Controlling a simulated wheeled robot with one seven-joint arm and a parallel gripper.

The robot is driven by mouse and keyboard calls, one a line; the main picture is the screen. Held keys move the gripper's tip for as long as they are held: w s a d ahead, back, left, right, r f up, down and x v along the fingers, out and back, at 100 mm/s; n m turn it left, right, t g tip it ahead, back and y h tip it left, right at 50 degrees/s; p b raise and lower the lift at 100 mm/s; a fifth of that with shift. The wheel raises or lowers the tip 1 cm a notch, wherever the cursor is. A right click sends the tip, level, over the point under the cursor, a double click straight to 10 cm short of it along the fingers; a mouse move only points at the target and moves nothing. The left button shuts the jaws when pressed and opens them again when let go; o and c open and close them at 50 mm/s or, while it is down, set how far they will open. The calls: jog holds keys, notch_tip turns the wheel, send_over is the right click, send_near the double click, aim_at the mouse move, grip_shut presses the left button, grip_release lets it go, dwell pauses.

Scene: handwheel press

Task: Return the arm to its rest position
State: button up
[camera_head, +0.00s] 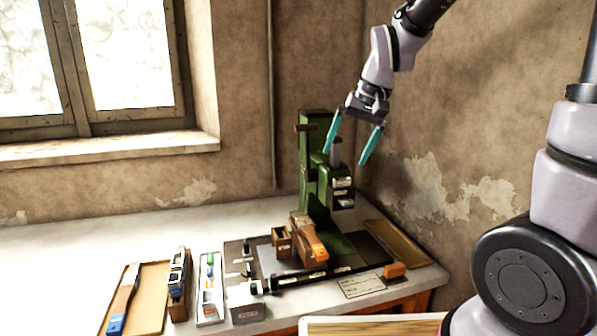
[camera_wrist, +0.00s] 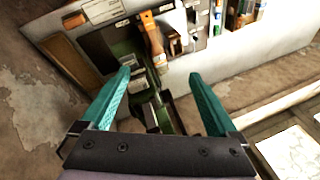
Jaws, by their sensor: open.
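My gripper (camera_head: 352,140) is raised in front of the wall, just right of the upper part of the green press (camera_head: 310,160). Its two teal fingers are spread apart with nothing between them. In the wrist view my gripper (camera_wrist: 165,98) is also open and empty, with the green press (camera_wrist: 150,115) showing below and between the fingers. The press stands upright on a dark base plate on the white table. I cannot tell whether the fingers touch the press; they appear apart from it. A handwheel is not clearly visible.
An orange-brown tool (camera_head: 308,240) sits at the press front. A white tray (camera_head: 210,290), a black-and-brown holder (camera_head: 178,285) and a brown board with a blue-tipped tool (camera_head: 125,298) line the table's left. A wooden tray (camera_head: 395,243) lies right. The space above the table's left is clear.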

jog(key=s+d+r+m+t+h, duration=0.1)
jog(key=s+d+r+m+t, duration=0.2)
jog(key=s+d+r, duration=0.7)
jog(key=s+d+t, duration=0.1)
jog(key=s+d, duration=0.1)
jog(key=d, duration=0.1)
jog(key=shift+s+d+r, duration=0.15)
jog(key=shift+d+r, duration=0.2)
